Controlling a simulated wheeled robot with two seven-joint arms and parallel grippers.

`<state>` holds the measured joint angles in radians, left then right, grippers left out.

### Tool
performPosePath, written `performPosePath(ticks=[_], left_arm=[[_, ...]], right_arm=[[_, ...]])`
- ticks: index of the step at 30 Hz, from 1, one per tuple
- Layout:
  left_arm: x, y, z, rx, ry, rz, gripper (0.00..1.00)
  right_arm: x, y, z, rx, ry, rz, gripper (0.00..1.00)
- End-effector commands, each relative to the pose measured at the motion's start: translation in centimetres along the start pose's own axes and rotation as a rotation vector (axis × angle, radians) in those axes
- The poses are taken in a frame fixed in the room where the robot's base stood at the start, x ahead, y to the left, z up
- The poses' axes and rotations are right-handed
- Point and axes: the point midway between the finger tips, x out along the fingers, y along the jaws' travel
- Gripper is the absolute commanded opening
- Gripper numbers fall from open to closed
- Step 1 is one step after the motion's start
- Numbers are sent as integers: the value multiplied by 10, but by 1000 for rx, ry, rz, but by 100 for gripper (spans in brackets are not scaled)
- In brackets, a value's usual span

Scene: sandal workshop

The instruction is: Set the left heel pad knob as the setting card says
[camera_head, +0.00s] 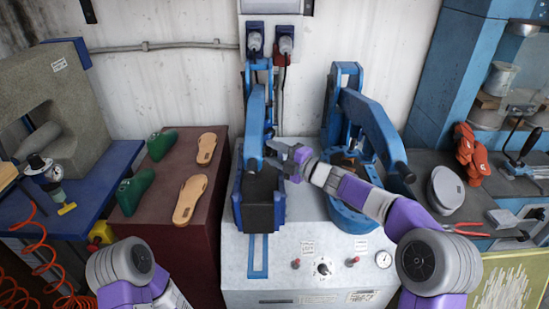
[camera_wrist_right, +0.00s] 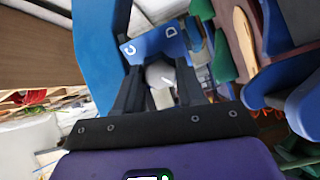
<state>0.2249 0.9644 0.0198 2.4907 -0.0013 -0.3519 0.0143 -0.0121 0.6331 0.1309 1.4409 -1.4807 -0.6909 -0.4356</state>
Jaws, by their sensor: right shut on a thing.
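My right gripper (camera_head: 284,154) reaches in from the right to the left blue press (camera_head: 257,120), at its upright arm above the dark pad. In the right wrist view its two dark fingers (camera_wrist_right: 160,78) are shut on a grey rounded knob (camera_wrist_right: 158,72) with a thin white mark. A blue plate beside the knob carries white letters C and D (camera_wrist_right: 150,40); other letters are hidden. In the head view the gripper covers the knob. Only my left forearm shows, at the bottom left. I cannot tell which paper label is the setting card; none is readable.
The right blue press (camera_head: 348,130) stands close beside my right forearm. The white front panel holds a dial (camera_head: 322,268), red buttons and a gauge (camera_head: 383,260). Tan soles (camera_head: 190,199) and green lasts (camera_head: 135,190) lie on the brown stand. A grey cap (camera_head: 445,189) and pliers are at right.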

Motion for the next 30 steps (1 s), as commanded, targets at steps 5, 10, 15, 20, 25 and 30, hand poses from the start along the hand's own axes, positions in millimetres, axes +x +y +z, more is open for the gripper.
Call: performPosePath(ticks=[5, 10, 15, 20, 25, 30], left_arm=[[10, -4, 0, 0, 0, 0, 43], [15, -6, -1, 0, 0, 0, 43], [17, -6, -1, 0, 0, 0, 43], [18, -7, -1, 0, 0, 0, 43], [18, -7, -1, 0, 0, 0, 43], [18, -7, -1, 0, 0, 0, 43]], right_arm=[[0, -3, 1, -118, -2, -1, 9], [0, -2, 1, -198, -2, -1, 9], [0, -2, 1, -242, -2, -1, 9], [0, -1, 1, -258, -2, -1, 9], [0, -1, 1, -262, -2, -1, 9], [0, -1, 1, -262, -2, -1, 9]])
